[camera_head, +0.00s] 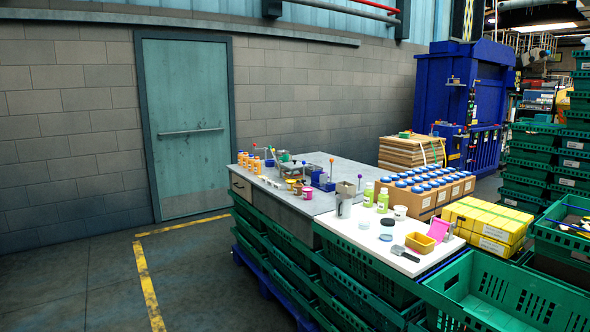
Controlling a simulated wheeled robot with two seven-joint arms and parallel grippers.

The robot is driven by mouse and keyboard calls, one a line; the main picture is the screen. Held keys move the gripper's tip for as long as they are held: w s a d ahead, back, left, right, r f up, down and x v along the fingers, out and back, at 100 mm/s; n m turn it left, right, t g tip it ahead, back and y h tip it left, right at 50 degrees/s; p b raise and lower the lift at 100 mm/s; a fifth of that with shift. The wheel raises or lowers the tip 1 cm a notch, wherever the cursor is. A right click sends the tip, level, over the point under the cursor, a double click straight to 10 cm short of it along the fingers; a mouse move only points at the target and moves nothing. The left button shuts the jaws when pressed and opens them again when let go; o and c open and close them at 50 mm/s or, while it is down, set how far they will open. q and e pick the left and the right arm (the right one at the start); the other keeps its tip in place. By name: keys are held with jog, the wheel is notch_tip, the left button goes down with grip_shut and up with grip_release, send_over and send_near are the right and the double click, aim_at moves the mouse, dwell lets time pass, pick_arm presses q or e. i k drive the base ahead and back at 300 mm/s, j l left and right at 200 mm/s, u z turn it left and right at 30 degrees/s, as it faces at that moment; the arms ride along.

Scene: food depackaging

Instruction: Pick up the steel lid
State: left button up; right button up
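Neither of my grippers is in view. A white board (350,240) lies on green crates in the middle right. A grey metal container (345,200) stands upright at its left back corner. Nothing is seen touching these pieces.
A white tub (400,212), scraper (404,252), yellow tray (420,243) and pink scoop (438,229) share the board. Blue-capped jars in a cardboard box (428,203) stand behind. An open green crate (510,300) is in front right. Floor (95,285) at left is clear.

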aim_at(294, 164)
jog(key=i+j+u, duration=0.25)
jog(key=i, duration=0.15)
jog(key=i+j+u, duration=0.2)
jog(key=i, duration=0.15)
jog(key=i+j+u, duration=0.15)
jog(key=i, duration=0.75)
jog(key=i+j+u, duration=0.2)
jog(key=i, duration=0.7)
jog(key=i+z, duration=0.45)
jog(key=i+j+z, duration=0.15)
jog(key=z, duration=0.3)
jog(key=i+j+z, duration=0.3)
jog(key=z, duration=0.15)
jog(key=i+j+z, duration=0.25)
jog(key=z, duration=0.2)
jog(key=j, duration=0.1)
